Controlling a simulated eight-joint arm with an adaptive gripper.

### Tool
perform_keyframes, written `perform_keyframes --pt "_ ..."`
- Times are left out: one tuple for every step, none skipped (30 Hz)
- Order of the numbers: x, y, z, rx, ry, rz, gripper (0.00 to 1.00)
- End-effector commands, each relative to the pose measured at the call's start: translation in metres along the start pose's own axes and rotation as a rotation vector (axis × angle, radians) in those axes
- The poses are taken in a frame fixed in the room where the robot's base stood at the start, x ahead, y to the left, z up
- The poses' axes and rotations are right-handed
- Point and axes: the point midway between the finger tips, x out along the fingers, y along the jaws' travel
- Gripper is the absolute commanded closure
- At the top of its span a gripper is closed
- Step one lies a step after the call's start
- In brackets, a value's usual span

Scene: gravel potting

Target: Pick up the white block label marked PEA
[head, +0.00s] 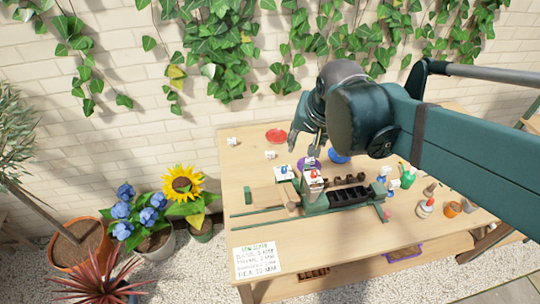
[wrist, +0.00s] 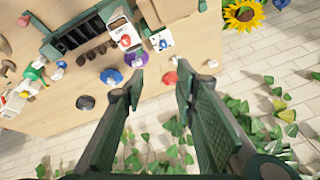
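Two small white blocks lie on the wooden table (head: 350,240) at its back left in the head view, one farther left (head: 233,141) and one nearer the middle (head: 270,154). The wrist view also shows the small white blocks, one right of the fingers (wrist: 213,63) and one near the gap between the fingertips (wrist: 174,60). Their lettering is too small to read, so I cannot tell which is marked PEA. My gripper (head: 305,142) hangs over the back of the table. In the wrist view its fingers (wrist: 160,77) are spread apart with nothing held between them.
A red dish (head: 276,136), a purple dish (head: 309,162) and a blue dish (head: 339,156) stand near the gripper. A green rack with dark compartments (head: 350,196) stands mid-table. Bottles (head: 406,176) and small pots (head: 453,210) crowd the right side. A printed sign (head: 257,260) is at the front left.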

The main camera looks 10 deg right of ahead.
Motion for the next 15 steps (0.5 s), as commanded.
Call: perform_keyframes --pt "0.004 -0.004 -0.006 0.022 -0.008 0.003 0.71" --pt "0.006 -0.005 -0.009 0.038 -0.013 0.006 0.71" --pt "0.009 -0.008 -0.013 0.059 -0.019 0.009 0.71" --pt "0.012 -0.009 -0.015 0.074 -0.025 0.012 0.71" --pt "0.014 -0.011 -0.018 0.09 -0.03 0.015 0.71" --pt "0.017 -0.013 -0.022 0.11 -0.037 0.018 0.71" --pt "0.02 -0.015 -0.025 0.126 -0.041 0.021 0.71" --pt "0.023 -0.017 -0.028 0.141 -0.046 0.024 0.71" --pt "0.027 -0.019 -0.031 0.162 -0.053 0.028 0.71" --pt "0.029 -0.021 -0.033 0.177 -0.058 0.032 0.71" --pt "0.032 -0.022 -0.036 0.193 -0.063 0.035 0.71" --pt "0.036 -0.025 -0.04 0.214 -0.068 0.039 0.71" --pt "0.039 -0.026 -0.042 0.228 -0.073 0.042 0.71" --pt "0.042 -0.028 -0.044 0.245 -0.078 0.046 0.71" --pt "0.046 -0.03 -0.048 0.264 -0.084 0.051 0.71"
